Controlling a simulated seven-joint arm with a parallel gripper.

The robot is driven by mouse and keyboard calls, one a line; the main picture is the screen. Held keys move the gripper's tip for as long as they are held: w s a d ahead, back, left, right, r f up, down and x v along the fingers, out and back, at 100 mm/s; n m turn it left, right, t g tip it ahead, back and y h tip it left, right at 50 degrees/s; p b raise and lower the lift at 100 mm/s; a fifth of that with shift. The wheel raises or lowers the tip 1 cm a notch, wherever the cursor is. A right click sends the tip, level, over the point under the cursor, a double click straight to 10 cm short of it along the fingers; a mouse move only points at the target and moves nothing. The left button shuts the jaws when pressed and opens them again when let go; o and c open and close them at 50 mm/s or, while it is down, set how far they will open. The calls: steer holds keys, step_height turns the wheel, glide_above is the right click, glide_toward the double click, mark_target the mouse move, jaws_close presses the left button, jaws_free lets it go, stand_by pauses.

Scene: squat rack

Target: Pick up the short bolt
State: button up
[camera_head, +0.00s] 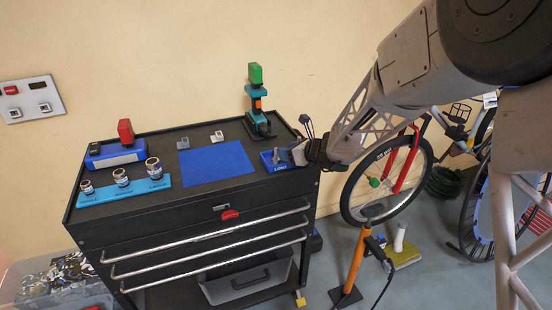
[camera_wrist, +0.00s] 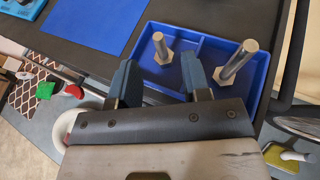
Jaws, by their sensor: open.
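The short bolt (camera_wrist: 161,47) stands on its hex head in the left compartment of a blue two-part tray (camera_wrist: 208,48) in the wrist view. A longer bolt (camera_wrist: 236,63) stands in the right compartment, tilted in the picture. My gripper (camera_wrist: 159,70) is open and empty over the tray's near edge. The short bolt shows just beyond the gap between the fingertips, apart from both. The right finger lies between the two bolts in the picture. In the head view, the tray (camera_head: 281,168) is at the cart's right end, and my gripper (camera_head: 304,150) partly hides it.
A blue mat (camera_head: 215,163) lies left of the tray on the black cart top. A teal drill (camera_head: 257,105) stands behind the tray. The cart's right edge is close to the tray.

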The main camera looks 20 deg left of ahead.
mark_target(278, 160)
steer(key=shift+x, duration=2.6)
steer(key=shift+f, duration=0.15)
jaws_close()
